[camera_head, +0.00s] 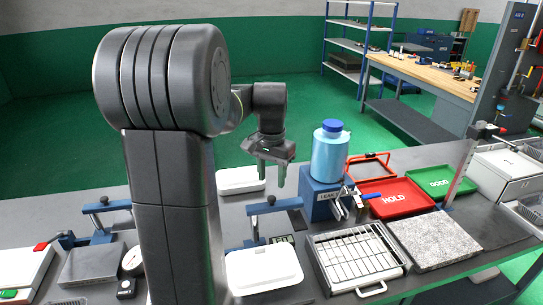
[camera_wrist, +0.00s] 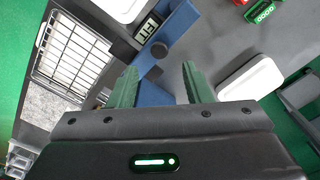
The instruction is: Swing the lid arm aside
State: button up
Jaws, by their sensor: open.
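My gripper (camera_head: 272,172) is open and empty, pointing down above the table, behind and above the middle fixture. Its two green fingers also show in the wrist view (camera_wrist: 159,72). The middle fixture has a blue post with a lid arm (camera_head: 276,206) reaching across at the top. In the wrist view the blue lid arm (camera_wrist: 183,20) with a dark round knob (camera_wrist: 160,49) lies beyond and between the fingertips, apart from them. A white tray (camera_head: 264,268) sits in front of the post. A small "FIT" display (camera_wrist: 147,28) is beside the lid arm.
Another white tray (camera_head: 240,180) lies behind. A blue "LEAK" stand with a bottle (camera_head: 329,155) is close on the right. A wire rack (camera_head: 355,257), granite slab (camera_head: 433,240), red HOLD tray (camera_head: 394,197) and green GOOD tray (camera_head: 436,181) are farther right. A similar arm fixture (camera_head: 104,207) stands left.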

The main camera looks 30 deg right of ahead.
aim_at(272, 198)
notch_tip(272, 198, up, 8)
jog(key=shift+f, duration=0.25)
dwell(0.5)
notch_tip(272, 198, down, 14)
jog(key=shift+r+p, duration=0.15)
jog(key=shift+p, duration=0.25)
jog(key=shift+s, duration=0.1)
